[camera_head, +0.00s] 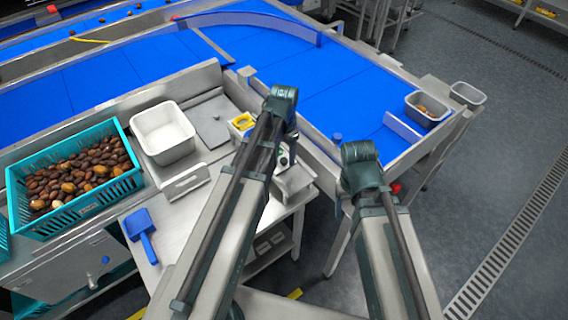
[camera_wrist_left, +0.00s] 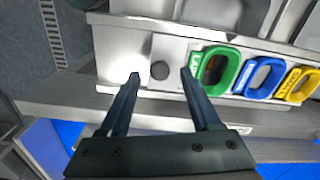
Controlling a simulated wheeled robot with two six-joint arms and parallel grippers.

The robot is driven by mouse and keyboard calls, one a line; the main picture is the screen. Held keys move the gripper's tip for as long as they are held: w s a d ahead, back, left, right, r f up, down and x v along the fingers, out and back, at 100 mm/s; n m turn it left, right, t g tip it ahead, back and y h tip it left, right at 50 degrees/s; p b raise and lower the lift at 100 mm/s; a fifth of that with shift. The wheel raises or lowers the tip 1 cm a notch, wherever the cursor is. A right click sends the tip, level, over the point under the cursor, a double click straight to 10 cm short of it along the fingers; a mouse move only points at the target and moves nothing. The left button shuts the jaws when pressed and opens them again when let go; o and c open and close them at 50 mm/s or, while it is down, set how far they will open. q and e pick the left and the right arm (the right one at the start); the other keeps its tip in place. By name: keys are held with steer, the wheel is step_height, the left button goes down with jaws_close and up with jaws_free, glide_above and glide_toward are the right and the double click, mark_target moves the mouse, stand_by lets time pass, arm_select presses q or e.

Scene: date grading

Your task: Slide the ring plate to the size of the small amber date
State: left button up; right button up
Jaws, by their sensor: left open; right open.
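The ring plate shows in the left wrist view as a row of green (camera_wrist_left: 217,70), blue (camera_wrist_left: 260,77) and yellow (camera_wrist_left: 299,85) rings on a metal strip. In the head view my left arm covers most of it, and the yellow ring (camera_head: 243,121) shows beside the arm. My left gripper (camera_wrist_left: 160,74) is open, its fingers on either side of a dark round knob (camera_wrist_left: 160,70) left of the green ring. I cannot tell whether they touch it. My right gripper is hidden behind its arm. I cannot single out the small amber date.
A teal crate (camera_head: 22,208) of brown and amber dates stands at left, next to a white tub (camera_head: 163,132). A blue scoop (camera_head: 140,228) lies on the steel table. Blue conveyor belts (camera_head: 330,85) run behind. A grey bin (camera_head: 427,108) holding dates stands at right.

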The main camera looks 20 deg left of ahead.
arm_select(q)
steer(key=shift+f+b, duration=0.35)
steer(key=shift+f, duration=0.4)
jaws_close()
stand_by(0.9)
